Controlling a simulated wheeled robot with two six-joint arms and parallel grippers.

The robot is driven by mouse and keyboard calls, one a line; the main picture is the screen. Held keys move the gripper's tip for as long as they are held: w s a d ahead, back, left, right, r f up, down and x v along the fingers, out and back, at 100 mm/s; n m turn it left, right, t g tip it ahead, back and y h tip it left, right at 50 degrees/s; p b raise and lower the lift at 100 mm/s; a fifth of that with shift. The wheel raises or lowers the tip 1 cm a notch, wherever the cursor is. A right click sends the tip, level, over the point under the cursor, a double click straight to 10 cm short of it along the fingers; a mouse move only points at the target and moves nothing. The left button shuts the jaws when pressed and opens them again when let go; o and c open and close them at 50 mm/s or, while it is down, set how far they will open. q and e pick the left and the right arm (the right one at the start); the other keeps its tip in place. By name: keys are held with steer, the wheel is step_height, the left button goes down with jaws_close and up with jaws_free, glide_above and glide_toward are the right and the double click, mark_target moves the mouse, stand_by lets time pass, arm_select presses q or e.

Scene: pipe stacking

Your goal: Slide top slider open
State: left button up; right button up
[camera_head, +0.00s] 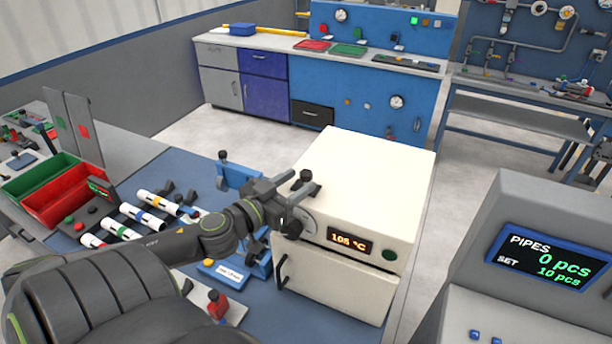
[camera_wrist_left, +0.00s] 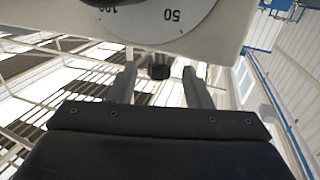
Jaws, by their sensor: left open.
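A white box-shaped heater (camera_head: 372,175) stands on the blue bench, with a display reading 105 °C. A small dark knob (camera_head: 306,180) sits at its top front edge; I take it for the top slider. In the left wrist view the dark knob (camera_wrist_left: 159,68) shows between the finger ends. My left gripper (camera_head: 285,190) is open in front of the heater's upper front, close to the knob. In the left wrist view the left gripper (camera_wrist_left: 160,82) has both fingers apart, one on each side of the knob; contact cannot be told. My right gripper is not in view.
A round dial (camera_wrist_left: 150,18) is on the heater's front, partly hidden by my arm in the head view. The heater's lower door (camera_head: 335,285) has a handle. Several white pipes (camera_head: 140,218) and red and green bins (camera_head: 75,190) lie left. A counter console (camera_head: 550,260) stands right.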

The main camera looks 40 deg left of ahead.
mark_target(301, 180)
arm_select(q)
steer(key=shift+w, duration=1.75)
jaws_close()
